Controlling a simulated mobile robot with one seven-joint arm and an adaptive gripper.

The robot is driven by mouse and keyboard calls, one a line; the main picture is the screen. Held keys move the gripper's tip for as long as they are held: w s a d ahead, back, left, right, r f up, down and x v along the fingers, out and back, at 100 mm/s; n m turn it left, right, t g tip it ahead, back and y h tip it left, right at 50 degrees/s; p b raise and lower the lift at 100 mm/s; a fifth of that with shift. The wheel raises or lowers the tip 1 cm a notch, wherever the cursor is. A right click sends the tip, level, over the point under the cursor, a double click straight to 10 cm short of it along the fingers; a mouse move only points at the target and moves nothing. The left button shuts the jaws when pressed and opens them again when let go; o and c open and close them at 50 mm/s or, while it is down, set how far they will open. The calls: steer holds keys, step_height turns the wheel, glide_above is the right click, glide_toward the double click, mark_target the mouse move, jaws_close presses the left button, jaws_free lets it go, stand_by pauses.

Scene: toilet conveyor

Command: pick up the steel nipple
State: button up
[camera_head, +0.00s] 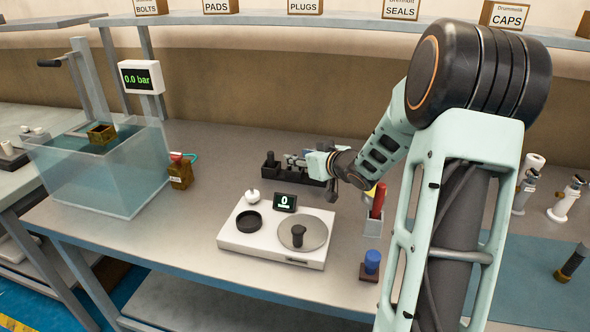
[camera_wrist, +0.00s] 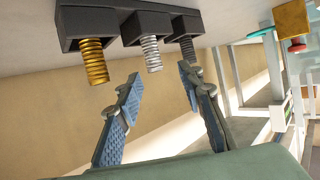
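A dark rack (camera_wrist: 97,20) crosses the top of the wrist view and holds three threaded nipples side by side. One is a brass-coloured nipple (camera_wrist: 94,62), the middle is a bright silver nipple (camera_wrist: 150,53), and the right is a darker grey nipple (camera_wrist: 186,46). I cannot tell for certain which of the two grey ones is steel. My gripper (camera_wrist: 160,78) is open and empty, its fingers pointing toward the rack, with the silver nipple roughly in line with the gap. In the head view my gripper (camera_head: 298,161) is at the dark rack (camera_head: 270,168), which it partly hides.
A white scale (camera_head: 275,233) reading 0 stands in front of the rack. A water tank (camera_head: 100,175) is at the left with a brass part (camera_head: 181,171) beside it. A red-handled tool (camera_head: 377,201) and a blue-topped piece (camera_head: 371,264) are at the right. The front left bench is clear.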

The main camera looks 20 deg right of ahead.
steer(key=x, duration=0.4)
steer(key=shift+w+d+f+b, duration=0.1)
steer(key=shift+d+f+b, duration=0.1)
steer(key=shift+b, duration=0.1)
steer(key=shift+c, duration=0.5)
jaws_close()
